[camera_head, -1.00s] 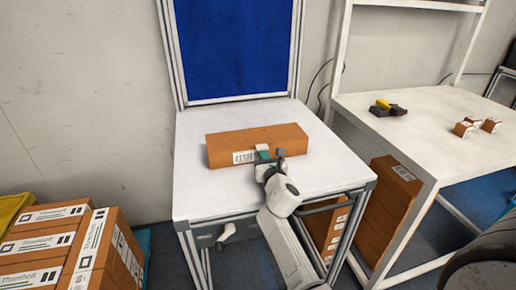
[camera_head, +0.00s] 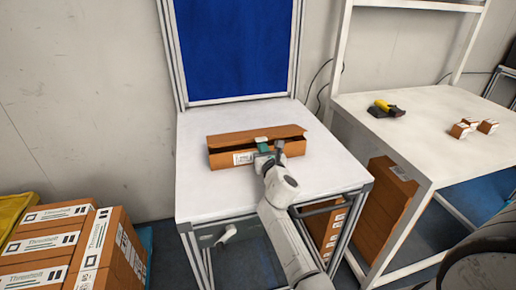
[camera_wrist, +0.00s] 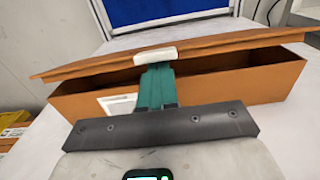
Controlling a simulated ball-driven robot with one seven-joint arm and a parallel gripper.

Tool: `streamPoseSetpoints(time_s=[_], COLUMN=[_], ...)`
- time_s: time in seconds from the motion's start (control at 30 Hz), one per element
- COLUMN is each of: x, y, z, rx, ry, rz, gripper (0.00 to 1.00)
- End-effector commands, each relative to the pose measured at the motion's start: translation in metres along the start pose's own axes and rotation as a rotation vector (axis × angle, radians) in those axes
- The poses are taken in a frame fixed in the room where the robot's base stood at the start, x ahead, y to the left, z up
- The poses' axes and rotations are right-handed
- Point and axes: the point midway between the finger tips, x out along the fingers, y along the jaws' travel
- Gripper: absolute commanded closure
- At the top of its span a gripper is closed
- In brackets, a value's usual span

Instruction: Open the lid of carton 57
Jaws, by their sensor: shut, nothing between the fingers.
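Carton 57 (camera_head: 226,158) is a long brown box with a white label on its front, lying on the white table. It also shows in the wrist view (camera_wrist: 215,90). Its lid (camera_head: 235,138) is partly raised at the front, leaving a dark gap, wider toward the right in the wrist view. My gripper (camera_head: 262,144) is at the front middle of the carton. In the wrist view its green fingers (camera_wrist: 155,80) are together, with the white tip at the raised lid edge (camera_wrist: 220,42). The carton's inside is mostly dark and hidden.
The white table (camera_head: 200,195) is clear around the carton. A blue panel (camera_head: 236,45) stands behind it. At right, another white table (camera_head: 420,135) holds a yellow and black scanner (camera_head: 385,108) and several small boxes (camera_head: 462,130). Labelled cartons (camera_head: 60,240) are stacked at lower left.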

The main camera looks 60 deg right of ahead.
Motion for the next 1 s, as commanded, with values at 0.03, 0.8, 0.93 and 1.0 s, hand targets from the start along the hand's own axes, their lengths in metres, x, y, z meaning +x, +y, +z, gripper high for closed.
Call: streamPoseSetpoints(time_s=[0.03,0.8,0.93,1.0], x=[0.002,0.021,0.024,0.025], y=[0.0,-0.001,-0.001,-0.001], z=[0.008,0.051,0.054,0.054], rx=[0.0,-0.001,-0.001,-0.001], ry=[-0.001,-0.001,0.0,0.0], rz=[0.0,-0.002,-0.001,-0.001], gripper=[1.0,1.0,1.0,1.0])
